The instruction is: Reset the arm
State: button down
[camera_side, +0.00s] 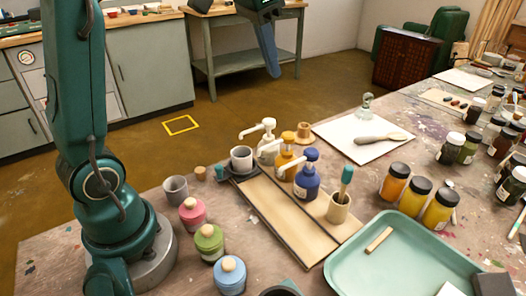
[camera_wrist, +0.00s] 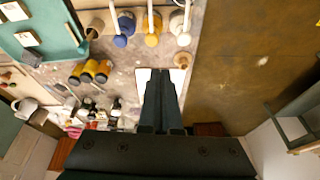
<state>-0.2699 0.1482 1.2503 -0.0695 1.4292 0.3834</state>
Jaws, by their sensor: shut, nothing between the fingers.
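My gripper (camera_side: 272,72) hangs high at the top of the side view, pointing down, with its upper part cut off by the frame edge. It is clear of the table and touches nothing. In the wrist view its two dark fingers (camera_wrist: 160,74) lie together, shut, with nothing held. They overlap the white sheet in that picture. The worktable (camera_side: 150,215) lies below and in front in the side view.
Pump bottles, including a blue one (camera_side: 306,180), stand by a wooden tray (camera_side: 262,207). Lidded pots, amber jars (camera_side: 411,198) and a green tray (camera_side: 345,262) crowd the table. A white sheet (camera_side: 337,130) bears a glass-knobbed piece and a spatula. Air around my gripper is free.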

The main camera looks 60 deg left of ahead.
jog(key=s+d+f, duration=0.2)
jog(key=s+f, duration=0.1)
jog(key=s, duration=0.2)
jog(key=s+d+f+n+t, duration=0.1)
jog(key=s+d+f, duration=0.1)
jog(key=s, duration=0.3)
jog(key=s+d+f+t, duration=0.1)
jog(key=s+d+f, duration=0.2)
jog(key=s+f, duration=0.1)
jog(key=shift+s+f, duration=0.25)
jog(key=shift+s, duration=0.45)
